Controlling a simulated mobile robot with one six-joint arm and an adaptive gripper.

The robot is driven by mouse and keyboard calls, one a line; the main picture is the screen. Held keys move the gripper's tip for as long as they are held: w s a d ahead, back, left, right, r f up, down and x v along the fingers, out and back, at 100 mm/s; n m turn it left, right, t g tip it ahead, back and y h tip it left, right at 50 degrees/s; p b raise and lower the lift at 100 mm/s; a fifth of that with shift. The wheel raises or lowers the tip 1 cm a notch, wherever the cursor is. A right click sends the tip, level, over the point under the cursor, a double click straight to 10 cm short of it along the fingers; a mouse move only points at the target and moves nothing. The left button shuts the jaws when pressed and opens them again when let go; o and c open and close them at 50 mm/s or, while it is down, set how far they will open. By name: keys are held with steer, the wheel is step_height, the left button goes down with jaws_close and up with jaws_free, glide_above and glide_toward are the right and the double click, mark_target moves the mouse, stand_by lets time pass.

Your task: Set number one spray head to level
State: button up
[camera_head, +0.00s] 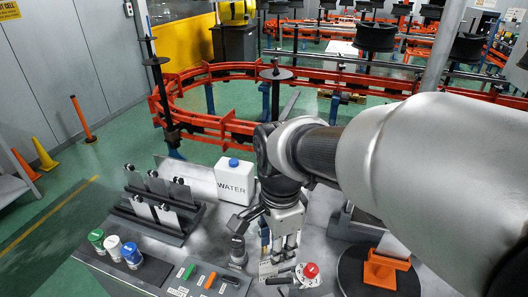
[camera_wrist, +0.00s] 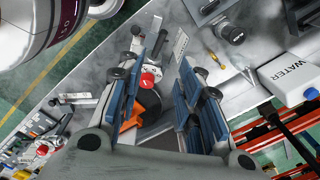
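No part carries a readable number one, so I cannot tell which item is the number one spray head. My gripper (camera_head: 280,245) points down over the grey bench (camera_head: 210,258). In the wrist view my gripper (camera_wrist: 160,60) is open, with its blue-padded fingers wide apart and nothing between the pads. A round metal fixture with a red cap (camera_head: 311,270) sits to the right of the fingertips. The red cap (camera_wrist: 148,80) shows between the fingers in the wrist view.
A white WATER container (camera_head: 235,180) stands behind left of my gripper. A rack with upright grey plates (camera_head: 158,205) and several coloured cans (camera_head: 114,247) are at the left. Green- and orange-handled tools (camera_head: 210,280) lie in front. An orange rail (camera_head: 220,125) runs behind the bench.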

mark_target(270, 280)
steer(key=shift+m, duration=0.6)
steer(key=f+b, duration=0.1)
steer(key=f, duration=0.5)
steer(key=f+b, duration=0.1)
steer(key=f, duration=0.4)
steer(key=w+f+b, duration=0.1)
steer(key=f, duration=0.5)
steer(key=shift+a+f, duration=0.35)
steer(key=shift+a, duration=0.05)
steer(key=shift+c, duration=0.6)
jaws_close()
